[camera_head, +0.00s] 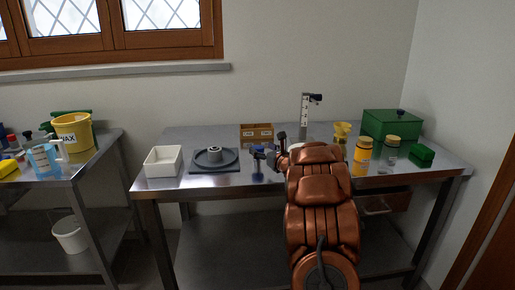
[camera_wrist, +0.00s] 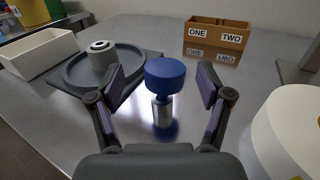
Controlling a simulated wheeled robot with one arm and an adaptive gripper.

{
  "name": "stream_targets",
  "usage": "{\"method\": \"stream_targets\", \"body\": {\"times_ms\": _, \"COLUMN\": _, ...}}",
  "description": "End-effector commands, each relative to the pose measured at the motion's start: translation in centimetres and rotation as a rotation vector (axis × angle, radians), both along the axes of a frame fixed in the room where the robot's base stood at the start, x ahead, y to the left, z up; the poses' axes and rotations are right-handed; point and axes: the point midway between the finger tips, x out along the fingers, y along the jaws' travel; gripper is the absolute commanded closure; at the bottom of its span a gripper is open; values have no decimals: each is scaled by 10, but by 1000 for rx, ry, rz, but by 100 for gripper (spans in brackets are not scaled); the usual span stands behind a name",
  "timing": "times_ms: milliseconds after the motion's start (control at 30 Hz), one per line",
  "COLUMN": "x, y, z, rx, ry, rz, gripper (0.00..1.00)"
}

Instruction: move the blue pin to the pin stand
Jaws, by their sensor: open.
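The blue pin (camera_wrist: 165,76) has a wide blue head and a metal shank. It stands upright on the steel table between my gripper's two fingers. It also shows small in the head view (camera_head: 258,152). My gripper (camera_wrist: 160,88) is open, with one finger on each side of the pin and gaps to both. In the head view my gripper (camera_head: 273,157) is partly hidden by my arm. A grey round dish on a square base (camera_wrist: 75,75), with a ringed hub in its middle, is at left; it looks like the pin stand (camera_head: 198,164).
A white bin (camera_head: 163,162) is left of the dish. A wooden box labelled ONE and TWO (camera_wrist: 216,37) stands behind the pin. A large white round thing (camera_wrist: 288,130) is close at right. Yellow jars and a green box (camera_head: 390,123) are at the table's right.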

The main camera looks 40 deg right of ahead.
Motion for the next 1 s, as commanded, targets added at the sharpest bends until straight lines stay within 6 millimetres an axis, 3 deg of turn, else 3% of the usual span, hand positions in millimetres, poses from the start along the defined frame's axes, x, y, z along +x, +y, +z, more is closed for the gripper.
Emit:
{"method": "stream_targets", "body": {"times_ms": 200, "x": -32, "y": 5, "z": -1, "rx": 1, "ry": 1, "rz": -3, "gripper": 22}}
{"method": "stream_targets", "body": {"times_ms": 400, "x": -47, "y": 9, "z": 0, "rx": 0, "ry": 0, "rz": 0, "gripper": 22}}
{"method": "stream_targets", "body": {"times_ms": 800, "x": -49, "y": 12, "z": 1, "rx": 27, "ry": 7, "rz": -13, "gripper": 22}}
{"method": "stream_targets", "body": {"times_ms": 1000, "x": -39, "y": 27, "z": 8, "rx": 276, "ry": 47, "rz": -146, "gripper": 22}}
